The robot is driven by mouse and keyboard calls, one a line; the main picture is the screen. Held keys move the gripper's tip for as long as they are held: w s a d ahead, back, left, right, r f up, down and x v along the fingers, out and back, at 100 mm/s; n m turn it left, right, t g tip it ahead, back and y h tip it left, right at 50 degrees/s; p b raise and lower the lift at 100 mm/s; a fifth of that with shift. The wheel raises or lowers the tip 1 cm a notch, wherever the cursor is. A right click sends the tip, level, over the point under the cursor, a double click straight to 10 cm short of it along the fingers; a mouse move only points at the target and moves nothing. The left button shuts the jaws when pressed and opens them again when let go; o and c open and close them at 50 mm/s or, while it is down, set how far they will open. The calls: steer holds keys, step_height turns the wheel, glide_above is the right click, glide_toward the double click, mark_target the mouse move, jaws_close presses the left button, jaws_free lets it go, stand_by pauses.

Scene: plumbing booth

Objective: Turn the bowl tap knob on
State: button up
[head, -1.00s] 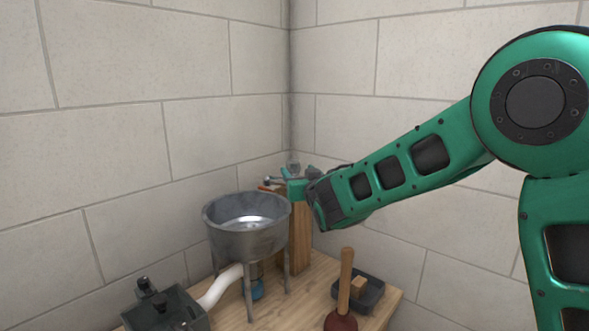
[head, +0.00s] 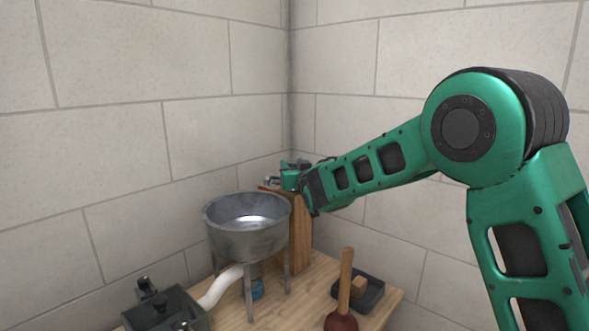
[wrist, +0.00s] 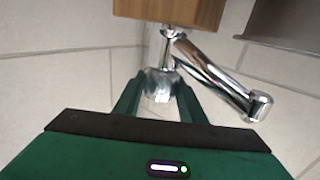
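The tap knob (wrist: 158,84) is a clear, shiny piece on a chrome stem in the wrist view. The chrome spout (wrist: 212,76) runs off to the lower right from it. My gripper (wrist: 158,92) has its two green fingers apart, one on each side of the knob; I cannot tell whether they touch it. In the head view my gripper (head: 290,180) is at the top of the wooden post, behind the right rim of the metal bowl (head: 246,241). There it hides the knob and most of the tap.
The wooden post (head: 299,238) stands on the wooden table (head: 272,314) in the wall corner. A white pipe (head: 221,287) leaves the bowl's underside. A plunger (head: 345,284), a dark tray (head: 369,300) and a dark box (head: 165,308) stand on the table.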

steer(key=shift+c, duration=0.7)
steer(key=shift+d, duration=0.15)
steer(key=shift+n+g+y, duration=0.3)
steer(key=shift+n+y, duration=0.2)
steer(key=shift+y, duration=0.2)
steer(key=shift+w+d+n+g+y, duration=0.15)
steer(key=shift+n+g+y, duration=0.3)
steer(key=shift+y, duration=0.25)
steer(key=n+g+y, duration=0.2)
steer(key=n+y, duration=0.1)
steer(key=shift+g+y, duration=0.25)
steer(key=shift+y, duration=0.15)
steer(key=n+g+y, duration=0.2)
steer(key=n+g, duration=0.1)
steer(key=shift+y, duration=0.4)
steer(key=shift+r+n+g+y, duration=0.1)
steer(key=shift+n+g+y, duration=1)
steer(key=shift+g, duration=0.8)
steer(key=shift+a+n+g, duration=0.2)
steer(key=shift+n+g, duration=0.25)
steer(key=shift+g, duration=0.15)
